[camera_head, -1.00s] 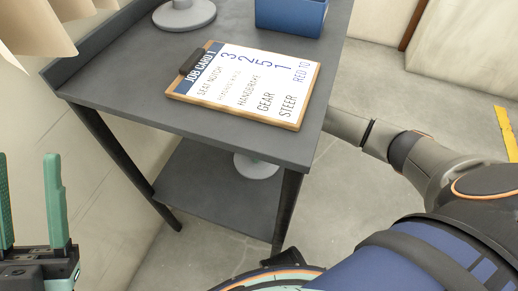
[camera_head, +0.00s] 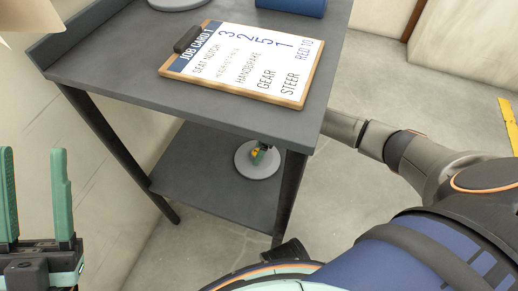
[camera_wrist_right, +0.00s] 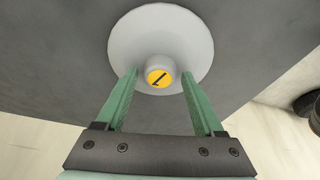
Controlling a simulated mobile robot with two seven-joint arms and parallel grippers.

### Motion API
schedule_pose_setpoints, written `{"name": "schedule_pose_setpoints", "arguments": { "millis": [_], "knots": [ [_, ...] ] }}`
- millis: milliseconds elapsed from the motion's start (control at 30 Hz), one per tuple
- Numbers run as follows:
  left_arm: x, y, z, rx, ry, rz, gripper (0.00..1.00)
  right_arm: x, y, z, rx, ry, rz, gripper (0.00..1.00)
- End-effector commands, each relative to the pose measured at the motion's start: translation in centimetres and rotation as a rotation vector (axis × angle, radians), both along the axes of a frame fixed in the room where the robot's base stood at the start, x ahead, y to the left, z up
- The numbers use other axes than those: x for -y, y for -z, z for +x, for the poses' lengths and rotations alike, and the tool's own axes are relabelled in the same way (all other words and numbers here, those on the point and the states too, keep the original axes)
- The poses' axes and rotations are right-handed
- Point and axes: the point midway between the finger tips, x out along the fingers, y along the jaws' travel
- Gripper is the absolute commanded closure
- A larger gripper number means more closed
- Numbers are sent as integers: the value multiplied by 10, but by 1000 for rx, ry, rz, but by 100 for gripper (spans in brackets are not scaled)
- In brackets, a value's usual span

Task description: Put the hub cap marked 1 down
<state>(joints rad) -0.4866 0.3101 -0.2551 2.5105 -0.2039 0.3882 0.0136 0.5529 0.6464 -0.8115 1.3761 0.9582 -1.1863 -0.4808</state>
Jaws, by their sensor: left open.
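The hub cap marked 1 (camera_wrist_right: 125,45) is a pale grey disc with a raised centre knob and a yellow face reading 1. In the head view the hub cap (camera_head: 258,173) lies flat on the lower shelf of the grey table. My right gripper (camera_wrist_right: 159,75) is open, with its green fingers on either side of the knob and a gap showing on each side. In the head view only a bit of it shows, under the tabletop edge. My left gripper (camera_head: 35,152) is open and empty at the far left, away from the table.
The grey table (camera_head: 110,80) has a lower shelf (camera_head: 195,185) with bare room left of the hub cap. A job card clipboard (camera_head: 245,65) lies on the top. A blue bin (camera_head: 292,6) and a grey round base (camera_head: 180,3) stand behind it. Table legs flank the shelf.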

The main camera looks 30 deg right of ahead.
Motion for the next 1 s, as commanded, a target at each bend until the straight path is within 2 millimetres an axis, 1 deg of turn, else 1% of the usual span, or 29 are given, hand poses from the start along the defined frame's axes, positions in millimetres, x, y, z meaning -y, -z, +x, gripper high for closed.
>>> {"name": "schedule_pose_setpoints", "arguments": {
  "millis": [33,100,333,433,567,800,900,1000],
  "knots": [
    [0,0,0,0,0,0,50,0,0,0,0,0,0,24],
    [0,0,0,0,0,0,50,0,0,0,0,0,0,18],
    [0,0,0,-1,0,0,50,0,-1,0,1,0,-1,18],
    [0,-4,0,-2,0,-2,50,2,-8,0,0,1,-1,18],
    [-1,-17,0,-2,4,-11,50,6,-29,-3,1,1,-1,18],
    [-4,-46,-1,7,8,-28,50,17,-81,-12,2,1,-1,18],
    [-5,-54,-2,21,-1,-15,50,20,-97,-15,0,0,-1,18],
    [-5,-60,-3,34,-7,-7,50,24,-109,-18,-1,1,-1,18]
  ]
}}
